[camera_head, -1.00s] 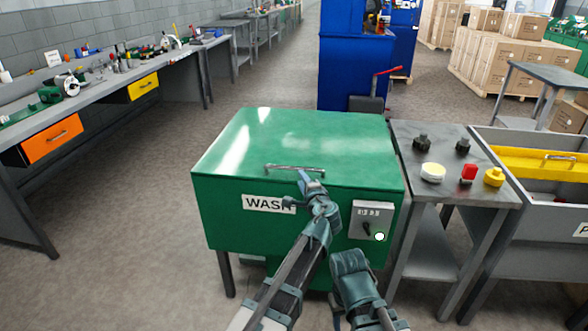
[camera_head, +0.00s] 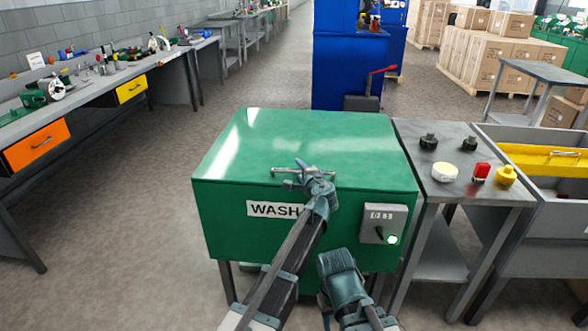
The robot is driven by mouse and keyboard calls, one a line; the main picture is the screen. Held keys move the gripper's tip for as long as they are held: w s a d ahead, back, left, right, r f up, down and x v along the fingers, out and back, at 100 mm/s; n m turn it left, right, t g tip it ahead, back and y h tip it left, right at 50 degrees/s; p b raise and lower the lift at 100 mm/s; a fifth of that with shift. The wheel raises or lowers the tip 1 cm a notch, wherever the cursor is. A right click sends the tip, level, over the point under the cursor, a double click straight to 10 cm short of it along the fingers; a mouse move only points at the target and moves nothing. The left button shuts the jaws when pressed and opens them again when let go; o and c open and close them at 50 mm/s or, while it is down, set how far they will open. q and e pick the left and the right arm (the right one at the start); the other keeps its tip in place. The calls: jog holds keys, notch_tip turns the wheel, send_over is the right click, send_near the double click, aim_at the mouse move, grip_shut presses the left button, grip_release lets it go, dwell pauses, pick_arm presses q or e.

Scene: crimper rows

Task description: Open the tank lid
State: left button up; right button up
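The tank is a green box marked WASH, and its flat green lid (camera_head: 330,135) is closed. A metal bar handle (camera_head: 325,173) runs along the lid's front edge. My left gripper (camera_head: 291,176) is at the left part of this handle, overlapping it in the picture. Its fingers are small and partly merge with the bar, so I cannot tell whether they are around it or shut. My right arm is folded low in front of the tank (camera_head: 225,230); its gripper end (camera_head: 326,305) points down and its fingers are not clear.
A grey control box (camera_head: 383,223) with a lit button is on the tank's front right. A metal side table (camera_head: 450,200) stands close on the right with black, white, red and yellow parts. Beyond it is a grey bin (camera_head: 560,215). Floor is free at the left.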

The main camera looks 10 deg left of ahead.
pick_arm(q)
grip_shut()
jog(key=shift+s, duration=0.1)
dwell(1.3)
